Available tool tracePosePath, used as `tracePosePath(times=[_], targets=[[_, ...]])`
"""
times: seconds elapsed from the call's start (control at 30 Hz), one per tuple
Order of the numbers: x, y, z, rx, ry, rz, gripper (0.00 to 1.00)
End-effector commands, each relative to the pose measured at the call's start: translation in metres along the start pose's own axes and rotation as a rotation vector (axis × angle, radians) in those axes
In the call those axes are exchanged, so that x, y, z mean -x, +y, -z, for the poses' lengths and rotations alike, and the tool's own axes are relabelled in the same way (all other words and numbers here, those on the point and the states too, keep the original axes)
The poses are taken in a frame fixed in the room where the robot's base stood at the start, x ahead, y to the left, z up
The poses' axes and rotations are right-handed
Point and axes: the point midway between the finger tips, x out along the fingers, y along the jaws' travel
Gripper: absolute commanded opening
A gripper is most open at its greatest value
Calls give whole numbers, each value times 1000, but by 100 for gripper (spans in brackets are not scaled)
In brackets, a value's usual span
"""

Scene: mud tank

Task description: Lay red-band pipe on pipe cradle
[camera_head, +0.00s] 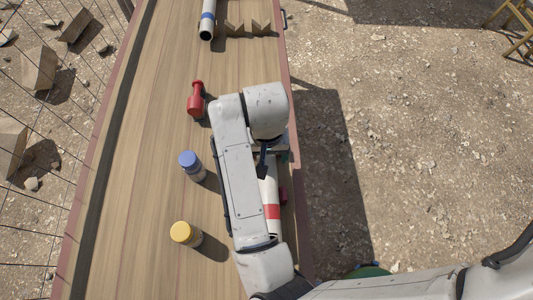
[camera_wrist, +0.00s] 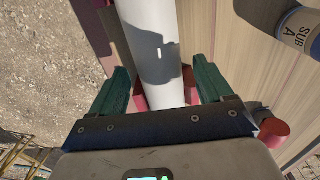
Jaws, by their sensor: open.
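The red-band pipe (camera_head: 271,192) is white with a red band and lies lengthwise near the right edge of the wooden table, partly hidden under my arm. In the wrist view the white pipe (camera_wrist: 148,35) runs between the two green fingers of my gripper (camera_wrist: 163,75). The fingers are open, one on each side of the pipe; I cannot tell whether they touch it. Red pieces (camera_wrist: 191,92) show beside and under the pipe. The pipe cradle (camera_head: 247,28), wooden with V-notches, stands at the table's far end and is empty.
A blue-band pipe (camera_head: 207,22) lies left of the cradle. A red object (camera_head: 196,100), a blue-capped jar (camera_head: 190,163) and a yellow-capped jar (camera_head: 185,235) stand left of my arm. The left strip of the table (camera_head: 140,170) is clear.

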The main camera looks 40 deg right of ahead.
Motion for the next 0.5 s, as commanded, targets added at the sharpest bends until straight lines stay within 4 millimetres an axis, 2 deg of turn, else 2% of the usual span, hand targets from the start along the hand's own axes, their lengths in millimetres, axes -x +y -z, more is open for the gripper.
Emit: tracePosePath(times=[0.17, 0.4, 0.5], targets=[[22, 0, 1, -3, 3, 2, 79], [72, -2, 0, -4, 0, 6, 79], [87, -1, 0, -4, 0, 6, 79]])
